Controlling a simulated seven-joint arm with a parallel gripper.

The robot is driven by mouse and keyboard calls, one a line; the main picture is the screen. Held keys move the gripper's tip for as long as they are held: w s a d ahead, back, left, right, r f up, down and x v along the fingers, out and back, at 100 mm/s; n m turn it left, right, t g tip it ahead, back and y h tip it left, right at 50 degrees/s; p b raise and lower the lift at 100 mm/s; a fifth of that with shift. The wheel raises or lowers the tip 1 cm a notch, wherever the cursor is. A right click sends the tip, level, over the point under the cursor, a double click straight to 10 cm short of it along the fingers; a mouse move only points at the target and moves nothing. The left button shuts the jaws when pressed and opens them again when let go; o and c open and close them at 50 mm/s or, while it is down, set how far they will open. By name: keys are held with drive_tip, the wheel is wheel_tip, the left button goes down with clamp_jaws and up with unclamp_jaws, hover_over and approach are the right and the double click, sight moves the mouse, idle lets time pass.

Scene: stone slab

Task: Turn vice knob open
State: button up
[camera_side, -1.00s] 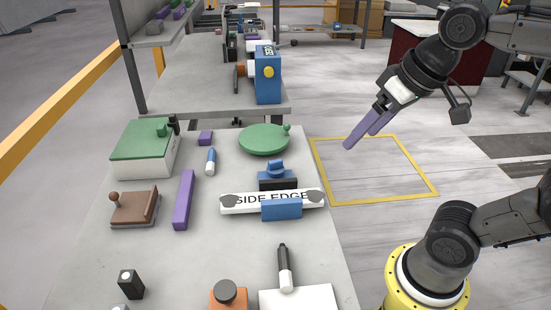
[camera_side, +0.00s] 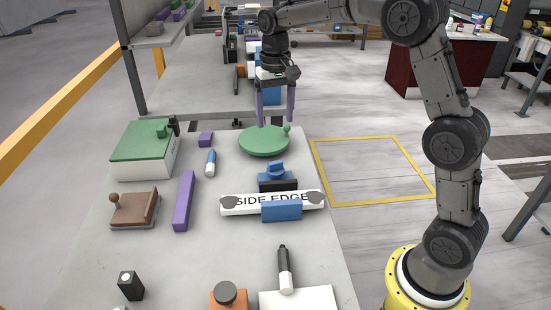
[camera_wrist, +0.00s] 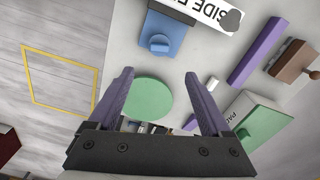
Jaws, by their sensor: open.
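The blue vice (camera_side: 282,209) stands on the slab, clamped around a white bar (camera_side: 240,202) lettered "SIDE EDGE". Its blue knob (camera_side: 276,170) sits on a dark block on the far side of the bar. In the wrist view the knob (camera_wrist: 160,43) shows at the top centre, beyond the fingertips, with part of the bar (camera_wrist: 205,14) beside it. My gripper (camera_side: 275,122) is open and empty, with its purple fingers pointing down over the green disc, farther back than the vice. Its spread fingers (camera_wrist: 158,75) also show in the wrist view. The knob is apart from the fingers.
The green disc (camera_side: 264,142) with a small knob lies under my gripper.

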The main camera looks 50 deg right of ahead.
sight(275, 162)
wheel_tip(275, 162, down, 14)
drive_tip(key=shift+r, duration=0.1)
idle(0.5)
clamp_jaws()
idle(0.3)
drive_tip(key=shift+r+n, duration=0.1)
drive_tip(key=shift+n, duration=0.2)
drive_tip(key=n, duration=1.2)
drive_tip(key=shift+n, duration=0.3)
